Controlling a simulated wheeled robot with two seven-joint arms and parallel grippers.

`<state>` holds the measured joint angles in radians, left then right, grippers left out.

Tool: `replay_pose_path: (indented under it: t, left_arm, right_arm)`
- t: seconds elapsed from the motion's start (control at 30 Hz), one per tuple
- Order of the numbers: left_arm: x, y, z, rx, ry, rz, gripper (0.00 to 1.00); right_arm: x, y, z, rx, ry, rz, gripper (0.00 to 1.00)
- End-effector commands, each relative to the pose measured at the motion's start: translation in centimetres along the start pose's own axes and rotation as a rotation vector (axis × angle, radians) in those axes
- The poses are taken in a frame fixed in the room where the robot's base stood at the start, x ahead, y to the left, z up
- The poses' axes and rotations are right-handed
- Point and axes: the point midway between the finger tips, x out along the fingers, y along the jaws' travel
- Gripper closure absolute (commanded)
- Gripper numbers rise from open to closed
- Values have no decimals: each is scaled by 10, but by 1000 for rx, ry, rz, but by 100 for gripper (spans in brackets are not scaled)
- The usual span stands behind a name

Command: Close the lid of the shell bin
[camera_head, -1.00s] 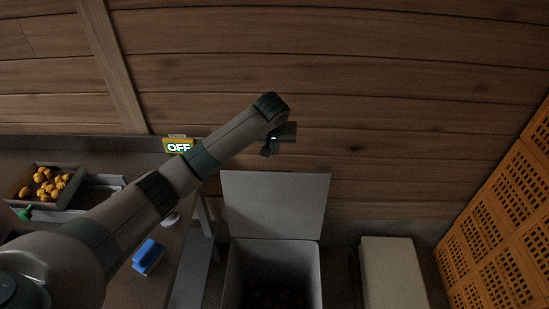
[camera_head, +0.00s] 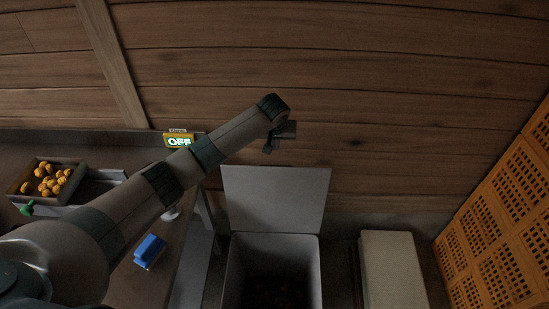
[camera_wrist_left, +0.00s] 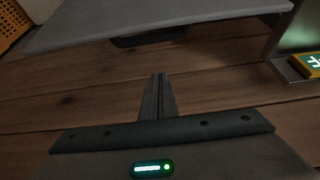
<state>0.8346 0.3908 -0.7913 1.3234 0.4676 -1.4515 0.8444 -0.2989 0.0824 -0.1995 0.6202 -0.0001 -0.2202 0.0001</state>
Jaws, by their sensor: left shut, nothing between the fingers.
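The shell bin (camera_head: 231,280) is a grey open box on the floor at the bottom middle of the head view. Its flat grey lid (camera_head: 275,198) stands raised at the back, against the plank wall side. Dark contents show dimly inside the bin. My left gripper (camera_head: 268,147) is shut and empty, above the lid's top edge and apart from it in the head view. In the left wrist view, my shut fingers (camera_wrist_left: 158,80) point toward a grey panel (camera_wrist_left: 160,22), likely the lid, with a dark handle-like strip (camera_wrist_left: 150,40) under its edge. My right gripper is not in view.
A table on the left holds a crate of chestnuts (camera_head: 19,187), a blue object (camera_head: 149,251) and a yellow OFF sign (camera_head: 179,140). Orange crates (camera_head: 500,220) stack at the right. A pale closed box (camera_head: 393,268) stands right of the bin.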

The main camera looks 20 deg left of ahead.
Motion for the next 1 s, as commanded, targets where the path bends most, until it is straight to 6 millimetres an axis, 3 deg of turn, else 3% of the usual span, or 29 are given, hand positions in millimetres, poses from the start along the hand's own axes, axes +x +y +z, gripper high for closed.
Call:
replay_pose_path:
  t: [0.2, 0.5, 1.0]
  left_arm:
    - [29, -1, 0, -1, -2, -3, 100]
    - [55, -1, 0, 0, -1, -3, 100]
    - [43, -1, 36, 1, 0, -1, 100]
  right_arm:
    - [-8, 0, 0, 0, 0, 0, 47]
    - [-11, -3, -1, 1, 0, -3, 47]
    - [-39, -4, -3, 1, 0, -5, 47]
